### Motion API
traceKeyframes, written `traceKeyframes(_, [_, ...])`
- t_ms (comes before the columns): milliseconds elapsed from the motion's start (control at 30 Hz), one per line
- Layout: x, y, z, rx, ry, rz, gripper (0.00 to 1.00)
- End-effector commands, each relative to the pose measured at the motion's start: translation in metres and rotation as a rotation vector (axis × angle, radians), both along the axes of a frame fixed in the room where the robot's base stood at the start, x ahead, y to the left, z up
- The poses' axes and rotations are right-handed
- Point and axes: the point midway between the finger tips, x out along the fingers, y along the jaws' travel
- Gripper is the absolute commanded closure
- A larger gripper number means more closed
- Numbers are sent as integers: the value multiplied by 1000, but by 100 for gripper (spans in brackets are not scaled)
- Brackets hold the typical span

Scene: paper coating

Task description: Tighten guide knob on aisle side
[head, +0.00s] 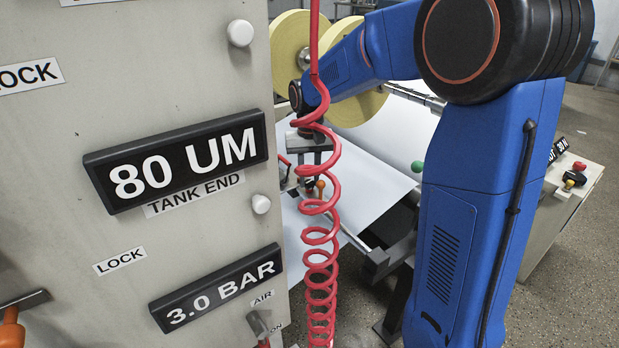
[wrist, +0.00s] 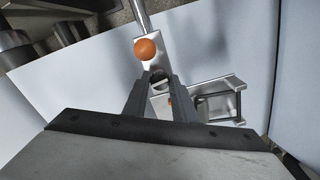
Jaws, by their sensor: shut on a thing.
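In the wrist view my gripper (wrist: 158,76) reaches in from the bottom, its two fingers closed around a small dark round piece, which I take to be the guide knob (wrist: 158,73). The fingers hide most of it. An orange ball (wrist: 146,49) sits just beyond the fingertips. A metal bracket (wrist: 215,88) lies right of the fingers. In the head view my gripper (head: 311,160) points down over the white paper (head: 380,155), partly behind the red coiled hose. The orange ball (head: 320,184) shows just below it; the knob is not discernible there.
The red coiled hose (head: 319,235) hangs in front of the gripper. A grey panel (head: 190,70) with "80 UM" and "3.0 BAR" displays fills the left. Yellow rolls (head: 290,40) stand behind. A green ball (head: 417,166) is on the paper's right.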

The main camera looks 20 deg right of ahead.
Motion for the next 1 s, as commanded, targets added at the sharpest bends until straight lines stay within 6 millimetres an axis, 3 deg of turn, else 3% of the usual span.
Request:
traceKeyframes(400, [1, 0, 1, 0, -2, -213, 98])
traceKeyframes(1000, [1, 0, 1, 0, -2, -252, 98])
